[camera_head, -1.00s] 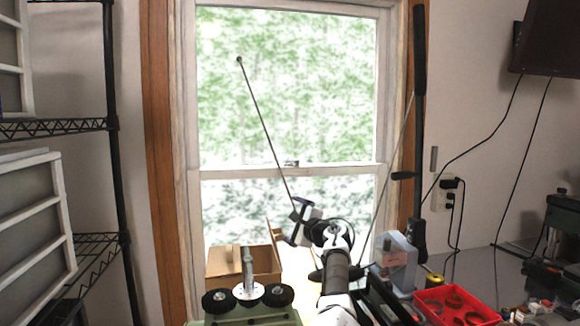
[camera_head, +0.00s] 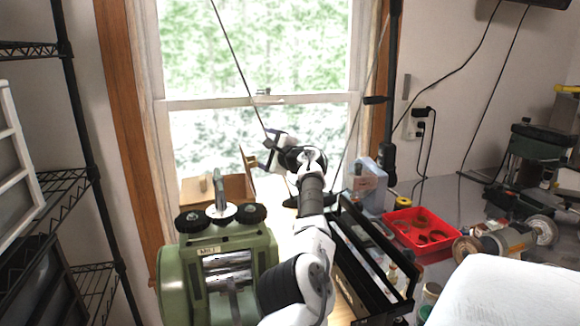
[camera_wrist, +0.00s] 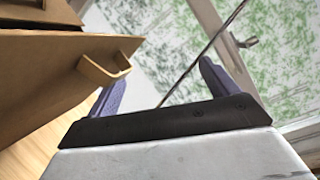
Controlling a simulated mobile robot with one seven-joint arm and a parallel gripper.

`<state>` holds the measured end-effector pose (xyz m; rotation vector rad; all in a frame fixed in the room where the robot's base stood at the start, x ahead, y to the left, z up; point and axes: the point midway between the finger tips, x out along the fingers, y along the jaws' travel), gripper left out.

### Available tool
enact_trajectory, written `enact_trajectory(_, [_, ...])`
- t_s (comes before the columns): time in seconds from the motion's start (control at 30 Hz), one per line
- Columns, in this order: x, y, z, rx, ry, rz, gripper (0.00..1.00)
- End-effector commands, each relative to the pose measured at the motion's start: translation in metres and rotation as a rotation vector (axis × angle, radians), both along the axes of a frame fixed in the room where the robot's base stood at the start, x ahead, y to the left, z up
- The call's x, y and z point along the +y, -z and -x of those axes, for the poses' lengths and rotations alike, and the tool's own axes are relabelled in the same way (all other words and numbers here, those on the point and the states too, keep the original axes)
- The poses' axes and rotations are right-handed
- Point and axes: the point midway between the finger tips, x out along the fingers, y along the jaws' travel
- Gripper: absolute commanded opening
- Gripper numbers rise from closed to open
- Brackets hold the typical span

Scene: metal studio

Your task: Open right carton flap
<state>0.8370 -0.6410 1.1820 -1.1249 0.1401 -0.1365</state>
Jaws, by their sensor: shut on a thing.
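The brown cardboard carton (camera_head: 236,188) stands on the bench by the window, behind the green machine. Its right flap (camera_head: 247,161) sticks up near my gripper (camera_head: 268,153). In the wrist view the flap (camera_wrist: 60,75) fills the left side as a tilted brown panel with a curved tab handle (camera_wrist: 102,72). My gripper (camera_wrist: 165,85) has its two purple-grey fingers apart around a gap. The carton's inside is mostly out of sight.
A green machine (camera_head: 172,278) with black knobs stands in front of the carton. A thin rod (camera_head: 238,68) crosses the window above my gripper.

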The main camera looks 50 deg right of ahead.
Motion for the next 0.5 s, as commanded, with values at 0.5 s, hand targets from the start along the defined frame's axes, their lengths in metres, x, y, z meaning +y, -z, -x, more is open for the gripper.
enact_trajectory(0.5, [0.0008,-0.012,0.0124,-0.02,0.003,0.008,0.29])
